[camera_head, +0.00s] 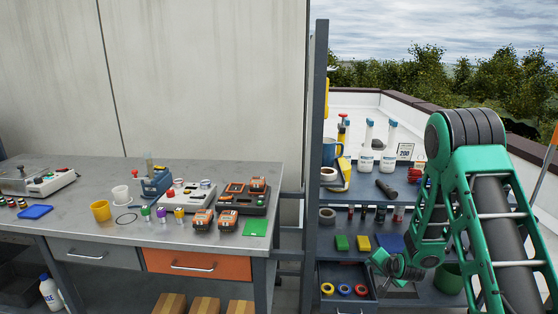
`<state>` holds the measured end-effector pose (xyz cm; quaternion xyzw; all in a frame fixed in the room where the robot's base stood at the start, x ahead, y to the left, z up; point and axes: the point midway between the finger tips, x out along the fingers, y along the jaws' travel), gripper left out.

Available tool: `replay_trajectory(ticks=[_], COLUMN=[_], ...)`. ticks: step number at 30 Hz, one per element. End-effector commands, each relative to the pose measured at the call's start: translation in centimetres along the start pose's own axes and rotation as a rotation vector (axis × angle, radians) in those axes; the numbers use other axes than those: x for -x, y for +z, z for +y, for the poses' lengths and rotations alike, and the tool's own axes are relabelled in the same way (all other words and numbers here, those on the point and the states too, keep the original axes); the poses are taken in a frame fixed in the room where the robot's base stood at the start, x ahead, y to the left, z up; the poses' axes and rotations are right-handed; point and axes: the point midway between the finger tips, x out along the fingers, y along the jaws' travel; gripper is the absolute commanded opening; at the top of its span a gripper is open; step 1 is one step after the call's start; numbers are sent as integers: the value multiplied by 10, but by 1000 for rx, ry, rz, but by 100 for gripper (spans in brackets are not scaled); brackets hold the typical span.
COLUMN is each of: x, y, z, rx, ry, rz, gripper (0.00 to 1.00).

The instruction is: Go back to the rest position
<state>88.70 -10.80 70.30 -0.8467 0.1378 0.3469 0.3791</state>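My green and black arm fills the right side of the head view. It bends at a high elbow and reaches down in front of the blue-grey shelf rack (330,215). My gripper (384,266) is small and low at the arm's far end, in front of the lower shelf. Its fingers are too small to make out, so I cannot tell whether it is open or shut. I see nothing clearly held in it. The arm hides part of the rack's right side.
The rack holds white bottles (366,160), a dark cylinder (386,188), green and yellow blocks (362,243) and tape rolls (344,290). At left, a grey workbench (150,240) carries orange-black tools (203,219), a yellow cup (101,211) and a blue holder (156,182). A low roof wall stands behind.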

Motion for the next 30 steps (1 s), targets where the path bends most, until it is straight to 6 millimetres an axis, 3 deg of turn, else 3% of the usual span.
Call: replay_trajectory(ticks=[6,15,23,30], x=[72,182,286,384], y=[-35,-58,-54,-29], z=[5,31,60,90], rx=[106,209,257,270], ry=[117,280,401,484], rz=[-51,-148,-256,-376], gripper=[26,26,26,26])
